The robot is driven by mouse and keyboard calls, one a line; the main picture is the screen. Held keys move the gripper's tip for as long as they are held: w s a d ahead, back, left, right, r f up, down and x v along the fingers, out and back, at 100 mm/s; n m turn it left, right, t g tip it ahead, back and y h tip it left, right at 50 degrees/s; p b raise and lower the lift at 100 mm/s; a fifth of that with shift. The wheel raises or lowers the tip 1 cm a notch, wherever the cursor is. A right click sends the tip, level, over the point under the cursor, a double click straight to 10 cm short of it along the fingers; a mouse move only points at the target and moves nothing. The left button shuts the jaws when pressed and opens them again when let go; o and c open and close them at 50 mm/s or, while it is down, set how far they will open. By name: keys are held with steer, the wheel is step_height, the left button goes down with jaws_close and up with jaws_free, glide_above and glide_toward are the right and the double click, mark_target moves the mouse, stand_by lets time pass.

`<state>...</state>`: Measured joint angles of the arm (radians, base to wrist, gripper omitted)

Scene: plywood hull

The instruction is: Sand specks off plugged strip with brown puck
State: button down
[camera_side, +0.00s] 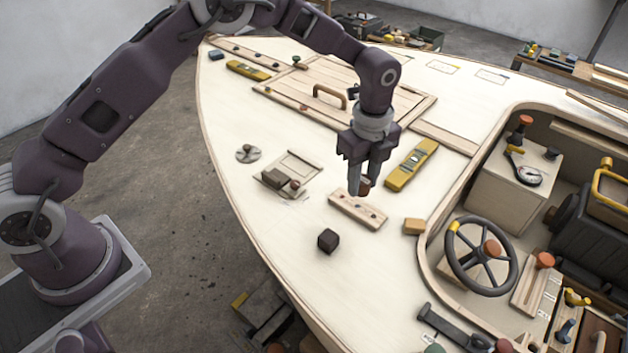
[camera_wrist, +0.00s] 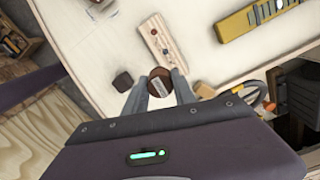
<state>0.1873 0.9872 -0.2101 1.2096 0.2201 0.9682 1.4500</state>
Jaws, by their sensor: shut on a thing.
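The plugged strip (camera_side: 346,207) is a short pale wooden board on the deck with several small dark and reddish spots along it. It also shows in the wrist view (camera_wrist: 174,52), running up from near my fingertips. My gripper (camera_side: 364,187) points down over the strip's far side and is shut on the brown puck (camera_side: 364,183). In the wrist view the brown puck (camera_wrist: 160,76) sits between the two fingertips, close to the strip's near end. I cannot tell whether the puck touches the strip. Which spots are plugs and which are specks is too small to tell.
A dark block (camera_side: 328,240) and a small tan block (camera_side: 414,226) lie either side of the strip's near end. A yellow level (camera_side: 411,165) lies to the right. A framed panel (camera_side: 289,172) is to the left. The cockpit opening with a steering wheel (camera_side: 480,257) drops away at right.

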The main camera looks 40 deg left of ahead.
glide_above(379, 219)
steer(key=shift+f, duration=3.35)
steer(key=shift+a+f, duration=0.55)
steer(key=shift+f, duration=0.05)
steer(key=shift+a+f, duration=0.1)
steer(key=shift+a, duration=5.2)
steer(key=shift+d, duration=5.85)
step_height(379, 219, up, 8)
